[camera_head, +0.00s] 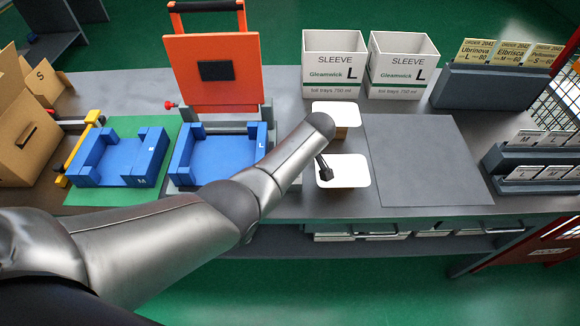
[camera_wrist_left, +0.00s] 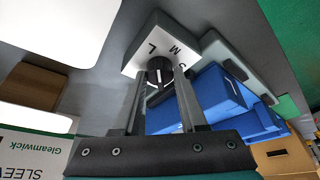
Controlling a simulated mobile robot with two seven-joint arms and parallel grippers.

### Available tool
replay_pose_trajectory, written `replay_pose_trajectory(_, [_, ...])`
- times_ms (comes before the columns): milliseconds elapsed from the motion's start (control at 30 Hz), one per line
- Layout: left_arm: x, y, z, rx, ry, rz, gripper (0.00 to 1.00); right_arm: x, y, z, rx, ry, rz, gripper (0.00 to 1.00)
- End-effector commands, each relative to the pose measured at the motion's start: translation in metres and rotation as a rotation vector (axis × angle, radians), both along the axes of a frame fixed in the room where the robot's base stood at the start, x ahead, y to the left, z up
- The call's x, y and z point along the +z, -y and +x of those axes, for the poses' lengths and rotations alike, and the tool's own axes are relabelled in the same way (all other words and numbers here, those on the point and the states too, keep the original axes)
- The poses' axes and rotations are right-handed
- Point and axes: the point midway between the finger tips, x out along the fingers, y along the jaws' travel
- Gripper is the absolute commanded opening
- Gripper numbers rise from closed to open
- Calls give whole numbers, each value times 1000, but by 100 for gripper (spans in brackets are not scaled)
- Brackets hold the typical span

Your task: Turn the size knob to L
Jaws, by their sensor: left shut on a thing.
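The size knob (camera_wrist_left: 158,70) is a small black dial with a white line, in the left wrist view. It sits by a white plate (camera_wrist_left: 142,62) printed with L, M and S. I cannot tell surely which letter the line points to. The two fingers of my left gripper (camera_wrist_left: 159,78) stand on either side of the knob, shut on it. In the head view the knob and the left fingertips are hidden by my left arm. My right gripper is in neither view.
A blue cradle (camera_head: 225,160) marked L lies left of my arm, before an upright orange frame (camera_head: 180,75). White lids (camera_head: 350,179) lie right of it. Two sleeve boxes (camera_head: 334,90) stand behind. A dark grey mat (camera_head: 425,160) on the right is bare.

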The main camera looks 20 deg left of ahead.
Motion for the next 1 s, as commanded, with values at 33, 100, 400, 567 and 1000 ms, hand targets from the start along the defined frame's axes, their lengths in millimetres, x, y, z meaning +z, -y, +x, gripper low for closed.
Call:
replay_pose_trajectory(33, [-3, 1, 1, 38, 0, -1, 0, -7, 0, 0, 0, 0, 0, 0])
replay_pose_trajectory(100, [-3, 1, 1, 91, -1, -1, 0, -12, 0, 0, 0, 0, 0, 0])
replay_pose_trajectory(400, [-1, 0, 2, 254, 1, 1, 0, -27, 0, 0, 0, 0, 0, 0])
replay_pose_trajectory(567, [-1, 0, 2, 297, 1, 2, 0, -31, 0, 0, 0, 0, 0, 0])
replay_pose_trajectory(1000, [1, -1, 2, 317, 0, 2, 0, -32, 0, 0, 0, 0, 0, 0])
